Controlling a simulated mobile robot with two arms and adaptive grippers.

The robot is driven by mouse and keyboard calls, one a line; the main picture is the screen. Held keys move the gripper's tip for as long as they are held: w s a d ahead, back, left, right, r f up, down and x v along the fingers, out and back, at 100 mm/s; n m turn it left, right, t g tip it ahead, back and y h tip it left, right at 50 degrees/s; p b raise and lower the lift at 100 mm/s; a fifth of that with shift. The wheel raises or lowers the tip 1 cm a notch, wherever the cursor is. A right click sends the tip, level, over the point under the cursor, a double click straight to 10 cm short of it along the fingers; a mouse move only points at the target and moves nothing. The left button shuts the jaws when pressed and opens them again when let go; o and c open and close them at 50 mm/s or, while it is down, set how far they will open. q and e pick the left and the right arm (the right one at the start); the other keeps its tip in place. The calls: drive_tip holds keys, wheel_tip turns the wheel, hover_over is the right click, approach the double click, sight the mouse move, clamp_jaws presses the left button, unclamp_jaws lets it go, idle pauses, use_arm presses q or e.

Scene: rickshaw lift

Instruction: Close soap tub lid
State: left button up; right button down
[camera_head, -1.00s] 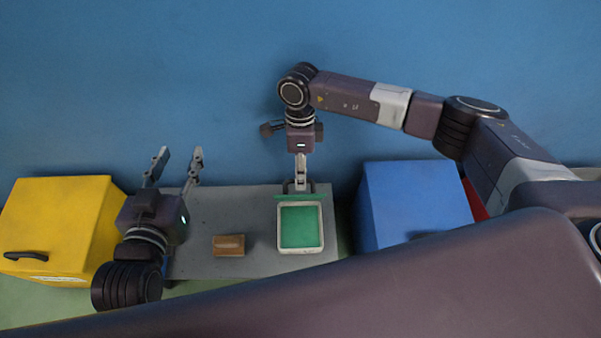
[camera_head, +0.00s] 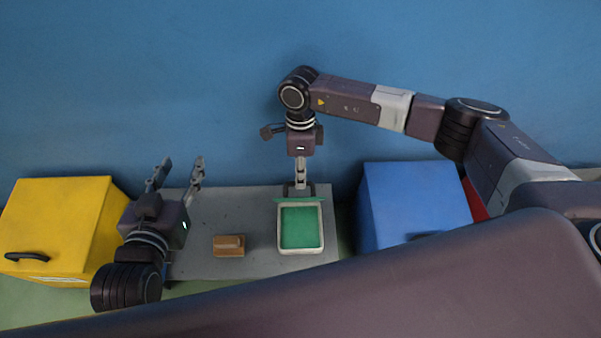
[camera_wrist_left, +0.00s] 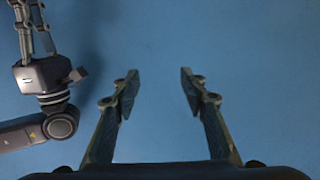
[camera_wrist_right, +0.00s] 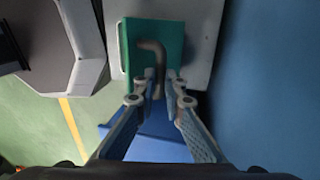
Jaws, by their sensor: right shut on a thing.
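The soap tub (camera_head: 301,251) is a white-rimmed box with a green inside, standing open at the right of the grey table. Its green lid (camera_head: 299,200) stands raised at the tub's back edge, seen nearly edge-on. In the right wrist view the lid (camera_wrist_right: 172,33) shows as a green panel with a curved grey handle (camera_wrist_right: 152,45). My right gripper (camera_head: 300,186), reaching down behind the tub, is shut on the handle; its fingertips (camera_wrist_right: 160,84) also show in the right wrist view. My left gripper (camera_head: 179,168) is open and empty above the table's left end.
A brown block (camera_head: 229,246) lies on the grey table (camera_head: 250,212) left of the tub. A yellow box (camera_head: 55,220) stands at the left and a blue box (camera_head: 415,203) at the right. The blue wall (camera_head: 180,80) is close behind.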

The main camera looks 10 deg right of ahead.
drive_tip(key=s, duration=0.1)
drive_tip(key=s+p, duration=0.1)
drive_tip(key=s, duration=0.1)
drive_tip(key=shift+s+a+f, duration=0.15)
drive_tip(key=shift+s+a, duration=0.15)
drive_tip(key=shift+a, duration=0.05)
drive_tip(key=c, duration=2.6)
unclamp_jaws()
drive_tip(key=shift+s+f, duration=0.1)
drive_tip(key=o, duration=0.6)
use_arm(q)
drive_tip(key=s+a+f+g+y, duration=0.1)
drive_tip(key=s+a+f+g, duration=0.1)
drive_tip(key=s+f, duration=0.3)
drive_tip(key=shift+f+g, duration=0.65)
drive_tip(key=shift+g, duration=0.25)
drive_tip(key=shift+a, duration=0.1)
use_arm(e)
drive_tip(key=v, duration=1.2)
drive_tip(key=shift+c, duration=0.4)
